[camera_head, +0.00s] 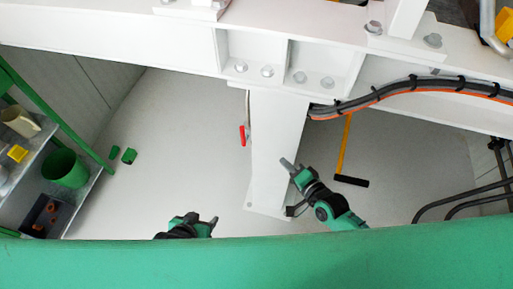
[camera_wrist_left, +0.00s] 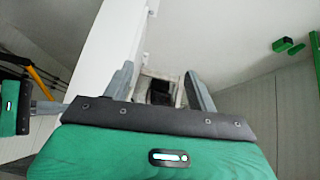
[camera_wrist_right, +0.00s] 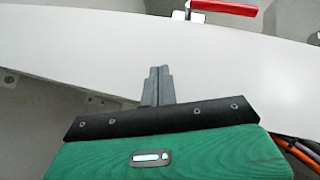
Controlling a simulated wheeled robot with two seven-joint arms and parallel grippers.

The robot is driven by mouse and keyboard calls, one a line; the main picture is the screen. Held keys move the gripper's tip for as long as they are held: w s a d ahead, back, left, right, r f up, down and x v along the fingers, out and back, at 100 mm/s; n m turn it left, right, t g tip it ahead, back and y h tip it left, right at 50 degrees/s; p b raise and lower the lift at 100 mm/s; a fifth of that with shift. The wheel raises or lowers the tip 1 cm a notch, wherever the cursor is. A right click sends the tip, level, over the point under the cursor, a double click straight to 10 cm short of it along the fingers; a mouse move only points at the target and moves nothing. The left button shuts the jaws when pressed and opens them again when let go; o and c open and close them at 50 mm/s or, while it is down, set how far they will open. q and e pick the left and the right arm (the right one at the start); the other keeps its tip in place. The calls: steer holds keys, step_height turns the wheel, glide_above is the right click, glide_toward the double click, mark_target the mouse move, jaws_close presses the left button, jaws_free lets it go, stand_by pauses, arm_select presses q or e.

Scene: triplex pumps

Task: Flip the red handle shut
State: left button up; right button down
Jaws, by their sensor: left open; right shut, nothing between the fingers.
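The red handle (camera_head: 242,136) is on the left side of the white post (camera_head: 277,140) in the head view. In the right wrist view the red handle (camera_wrist_right: 224,6) lies near the top edge, beyond the white post surface, joined to a small metal part. My right gripper (camera_head: 285,162) is in front of the post, its fingers shut and empty. In the right wrist view its fingertips (camera_wrist_right: 159,70) are apart from the handle, below and left of it. My left gripper (camera_head: 208,222) is low and left of the post, open, with nothing between its fingers (camera_wrist_left: 160,82).
A white beam with bolts (camera_head: 290,60) runs across the top, with black and orange cables (camera_head: 420,85) at right. A shelf with a green bucket (camera_head: 65,168) is at left. The floor between shelf and post is mostly clear.

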mark_target(243, 136)
arm_select(q)
step_height(243, 136, up, 7)
steer(key=s+d+t+b, duration=0.1)
steer(key=b, duration=0.2)
steer(key=shift+s+b, duration=0.25)
steer(key=shift+b, duration=0.05)
arm_select(e)
steer(key=s+a+r+m+t+y, duration=0.1)
steer(key=s+a+r+y, duration=0.1)
steer(key=r, duration=0.6)
steer(key=shift+s+a+m+y, duration=0.3)
steer(key=shift+s+a+y, duration=0.1)
steer(key=shift+a+y, duration=0.3)
arm_select(q)
steer(key=shift+r, duration=0.1)
arm_select(e)
steer(key=b+x, duration=0.1)
steer(key=x, duration=0.9)
steer(key=shift+d, duration=0.1)
arm_select(q)
steer(key=shift+w+d+t+h, duration=0.25)
steer(key=shift+d+t+h, duration=0.1)
steer(key=shift+d+t, duration=0.15)
steer(key=shift+w+d+t+h, duration=0.2)
steer(key=shift+d+t+h, duration=0.15)
steer(key=shift+d+t, duration=0.1)
steer(key=shift+s, duration=0.1)
arm_select(e)
steer(key=shift+r, duration=0.1)
